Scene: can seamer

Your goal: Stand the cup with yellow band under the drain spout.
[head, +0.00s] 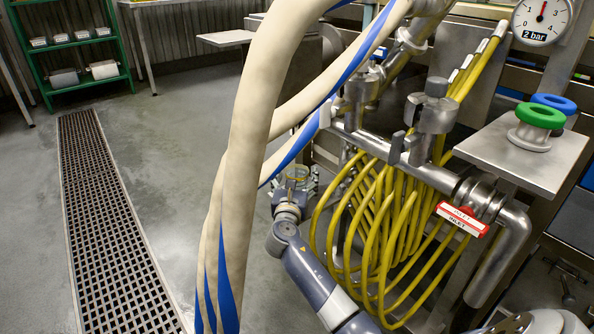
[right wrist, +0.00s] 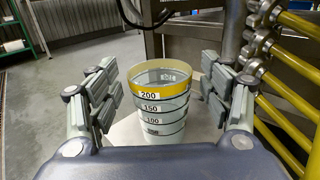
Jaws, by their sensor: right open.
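The cup with the yellow band (right wrist: 160,97) stands upright on a pale flat surface (right wrist: 125,130) in the right wrist view. It is pale, open at the top and marked 200, 150 and 100 down its side. My right gripper (right wrist: 163,92) is open, one finger on each side of the cup, with visible gaps. In the head view my right gripper (head: 295,184) is low, left of the yellow hoses, and the cup (head: 297,171) shows small and partly hidden there. A bent metal pipe (head: 505,255) turns downward at right; I cannot tell whether it is the drain spout. My left gripper is not visible.
Coiled yellow hoses (head: 395,225) hang right of my right arm. Thick beige-and-blue hoses (head: 245,150) cross the head view. A metal plate (head: 490,155) bears green and blue rings. Open floor lies left, with a drain grating (head: 105,225).

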